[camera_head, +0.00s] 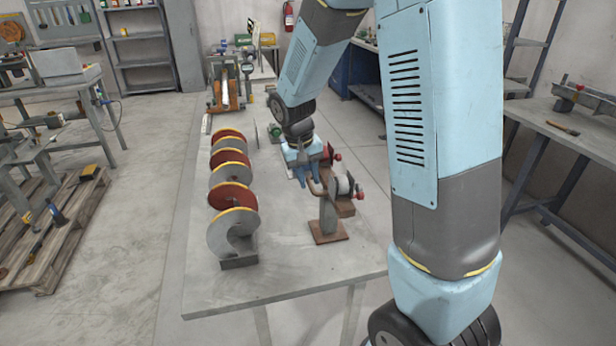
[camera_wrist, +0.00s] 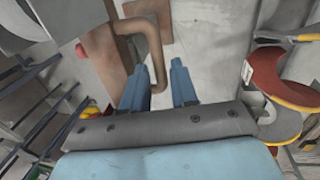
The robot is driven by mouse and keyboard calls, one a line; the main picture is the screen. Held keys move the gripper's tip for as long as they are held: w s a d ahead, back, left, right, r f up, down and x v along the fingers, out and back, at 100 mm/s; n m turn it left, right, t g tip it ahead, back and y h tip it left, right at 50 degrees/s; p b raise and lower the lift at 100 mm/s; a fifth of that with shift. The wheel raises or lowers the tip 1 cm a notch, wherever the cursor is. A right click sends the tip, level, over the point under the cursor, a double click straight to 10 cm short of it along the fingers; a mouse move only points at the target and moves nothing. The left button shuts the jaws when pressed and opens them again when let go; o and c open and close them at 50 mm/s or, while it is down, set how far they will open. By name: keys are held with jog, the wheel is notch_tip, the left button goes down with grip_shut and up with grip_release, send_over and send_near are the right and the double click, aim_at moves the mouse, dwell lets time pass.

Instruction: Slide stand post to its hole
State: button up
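A stand post (camera_head: 328,215) stands upright on a square brown base plate (camera_head: 329,233) near the table's right side. A brown clamp head with red knobs (camera_head: 360,194) is at its top. A bent brown bar (camera_head: 315,187) reaches from the stand toward my gripper (camera_head: 306,178). In the wrist view the bar (camera_wrist: 155,45) runs down between the blue fingers of my gripper (camera_wrist: 160,70). The fingers are apart, one on each side of the bar, with a narrow gap visible at the right finger. I cannot make out the hole.
An auger (camera_head: 232,195) with red and grey, yellow-edged flights lies along the left of the table (camera_head: 275,275); it also shows at the right of the wrist view (camera_wrist: 280,90). A second stand with a red knob (camera_head: 336,156) is behind. The table's front is clear.

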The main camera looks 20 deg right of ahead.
grip_shut()
dwell(0.3)
notch_tip(320, 180, up, 5)
jog(key=shift+w+r, duration=0.1)
dwell(0.4)
jog(key=shift+o, duration=1.4)
grip_release()
